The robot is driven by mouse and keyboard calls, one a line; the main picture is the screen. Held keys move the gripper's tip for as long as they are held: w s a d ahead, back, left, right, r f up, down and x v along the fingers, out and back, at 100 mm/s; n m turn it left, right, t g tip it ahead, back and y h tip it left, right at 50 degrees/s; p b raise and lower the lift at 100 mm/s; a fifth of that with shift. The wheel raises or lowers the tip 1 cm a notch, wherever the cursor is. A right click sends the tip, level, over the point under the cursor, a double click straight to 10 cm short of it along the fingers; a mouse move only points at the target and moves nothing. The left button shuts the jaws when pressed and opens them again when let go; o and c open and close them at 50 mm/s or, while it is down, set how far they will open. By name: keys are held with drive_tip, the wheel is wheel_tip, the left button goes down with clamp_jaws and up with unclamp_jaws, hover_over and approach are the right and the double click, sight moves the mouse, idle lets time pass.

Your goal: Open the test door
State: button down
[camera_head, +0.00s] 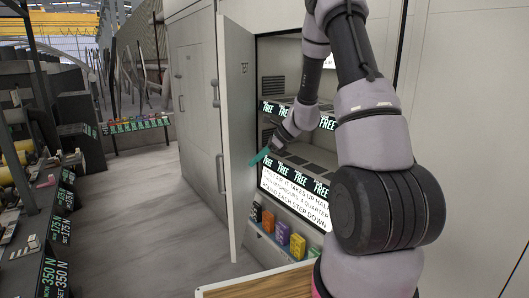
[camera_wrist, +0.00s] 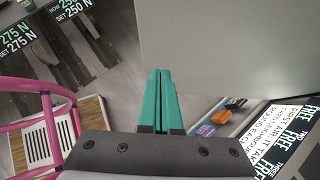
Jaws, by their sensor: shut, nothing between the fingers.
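The test door is a pale grey panel (camera_head: 237,130) that stands swung out from a tall cabinet, with its dark handle (camera_head: 215,91) on its left side. Its flat face also fills the upper right of the wrist view (camera_wrist: 225,45). My gripper (camera_head: 260,157) is at the inner side of the door, in front of the cabinet opening. Its teal fingers (camera_wrist: 160,75) are together with nothing between them, and their tips are close to the panel. I cannot tell whether they touch it. My arm hides part of the opening.
Inside the cabinet are shelves with FREE labels (camera_head: 285,172) and several coloured boxes (camera_head: 281,232). A wooden-edged surface (camera_head: 260,284) is low in front. Grey floor (camera_head: 140,210) is clear left of the door; a stocked rack (camera_head: 40,215) stands further left.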

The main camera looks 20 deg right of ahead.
sight(233, 169)
drive_tip(key=shift+w+a+f, duration=0.2)
drive_tip(key=shift+w+a, duration=0.15)
drive_tip(key=shift+a, duration=0.45)
drive_tip(key=shift+w+a+f, duration=0.25)
drive_tip(key=shift+w+a, duration=0.1)
drive_tip(key=shift+a, duration=0.5)
drive_tip(key=shift+w+a+f, duration=0.2)
drive_tip(key=shift+w+a, duration=0.15)
drive_tip(key=shift+a, duration=0.45)
